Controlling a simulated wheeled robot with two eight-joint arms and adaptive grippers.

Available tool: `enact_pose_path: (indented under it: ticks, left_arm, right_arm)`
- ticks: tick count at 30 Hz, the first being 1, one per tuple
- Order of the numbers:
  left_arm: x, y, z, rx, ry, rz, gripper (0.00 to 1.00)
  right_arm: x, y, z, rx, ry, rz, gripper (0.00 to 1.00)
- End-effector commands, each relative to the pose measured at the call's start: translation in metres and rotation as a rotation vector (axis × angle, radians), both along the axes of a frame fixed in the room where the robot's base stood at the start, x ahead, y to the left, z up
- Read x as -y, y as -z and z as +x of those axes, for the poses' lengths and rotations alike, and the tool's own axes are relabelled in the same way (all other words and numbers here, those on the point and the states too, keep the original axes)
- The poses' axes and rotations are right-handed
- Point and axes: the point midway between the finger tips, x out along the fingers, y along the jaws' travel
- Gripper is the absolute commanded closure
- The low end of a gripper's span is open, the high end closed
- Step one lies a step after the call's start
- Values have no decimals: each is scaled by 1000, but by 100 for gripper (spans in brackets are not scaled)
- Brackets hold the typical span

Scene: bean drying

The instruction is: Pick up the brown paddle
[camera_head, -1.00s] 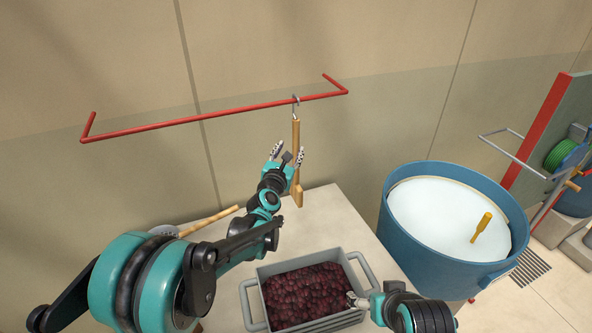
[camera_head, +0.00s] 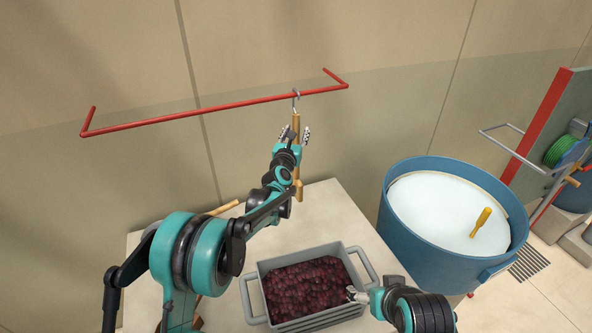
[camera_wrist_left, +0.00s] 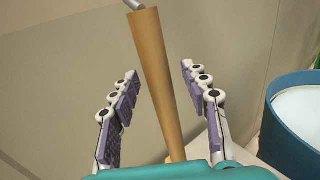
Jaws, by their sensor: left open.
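The brown paddle (camera_head: 296,122) hangs upright from a metal hook on the red wall rail. Its handle shows in the left wrist view (camera_wrist_left: 158,62), its lower part partly hidden behind my arm in the head view. My left gripper (camera_head: 295,134) is open at the handle, one finger on each side. In the left wrist view (camera_wrist_left: 160,72) the handle stands between the spread fingers, with gaps on both sides. My right gripper (camera_head: 354,294) is low, by the right edge of the crate of beans; whether it is open I cannot tell.
The red rail (camera_head: 215,113) runs along the wall. A grey crate (camera_head: 304,253) of dark red beans stands on the pale table (camera_head: 318,215). A blue tub (camera_head: 440,235) with a yellow-handled tool (camera_head: 481,222) is at right. A wooden handle (camera_head: 223,208) lies at left.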

Motion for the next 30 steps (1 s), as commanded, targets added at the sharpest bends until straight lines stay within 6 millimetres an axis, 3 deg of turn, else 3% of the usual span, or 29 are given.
enact_pose_path:
  ticks: [1, 6, 20, 30]
  left_arm:
    - [0, 0, 0, 0, 0, 0, 56]
    - [0, 0, 0, 0, 0, 0, 100]
    - [0, -1, 0, 0, 0, 0, 100]
    - [-2, -14, -1, -1, -2, 0, 100]
  right_arm:
    - [0, 0, 0, 0, 0, 0, 17]
    - [0, 0, 0, 0, 0, 0, 17]
    - [0, -1, 0, 0, 0, 0, 17]
    - [0, -8, 0, 0, 0, 0, 17]
